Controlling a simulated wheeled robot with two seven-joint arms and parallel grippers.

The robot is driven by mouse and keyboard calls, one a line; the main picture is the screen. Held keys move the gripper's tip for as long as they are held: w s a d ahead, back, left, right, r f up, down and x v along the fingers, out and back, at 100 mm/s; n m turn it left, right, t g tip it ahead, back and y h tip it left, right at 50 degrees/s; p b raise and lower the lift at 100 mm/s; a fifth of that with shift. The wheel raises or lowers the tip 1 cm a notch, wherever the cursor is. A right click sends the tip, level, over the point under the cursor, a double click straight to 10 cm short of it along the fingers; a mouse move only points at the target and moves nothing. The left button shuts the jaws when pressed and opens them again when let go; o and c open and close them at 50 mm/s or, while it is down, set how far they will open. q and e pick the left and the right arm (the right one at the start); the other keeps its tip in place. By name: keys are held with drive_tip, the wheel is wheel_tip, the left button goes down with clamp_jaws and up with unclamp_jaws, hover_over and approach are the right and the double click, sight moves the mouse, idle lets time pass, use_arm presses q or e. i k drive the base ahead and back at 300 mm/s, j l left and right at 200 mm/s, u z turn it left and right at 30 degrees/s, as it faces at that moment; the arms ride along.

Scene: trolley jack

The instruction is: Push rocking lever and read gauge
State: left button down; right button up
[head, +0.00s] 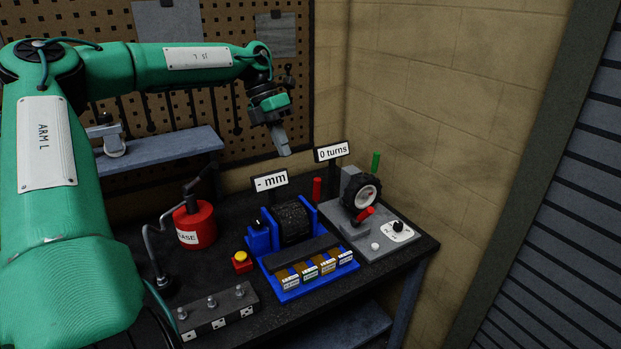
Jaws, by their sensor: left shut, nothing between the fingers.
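My left gripper (282,143) is shut and empty. It points down in the air above the back of the workbench, left of the "0 turns" sign. A blue fixture (262,240) with a dark ribbed roller stands on the bench below it. A gauge sign (270,181) behind the fixture reads "- mm". I cannot tell for certain which part is the rocking lever. A red upright handle (317,189) stands behind the fixture on its right. The gripper is apart from all of these. My right gripper is not in view.
A grey unit (382,243) with a black wheel, red handle and "0 turns" sign (333,151) stands at the right. A red grease can (194,224), a yellow-topped button (241,258) and a block with bolts (218,312) stand at the left. Pegboard and brick wall close off the back.

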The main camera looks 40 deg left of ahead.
sight(317, 181)
drive_tip(key=i+j, duration=0.3)
drive_tip(key=j, duration=0.2)
drive_tip(key=i+j, duration=0.65)
drive_tip(key=j, duration=0.3)
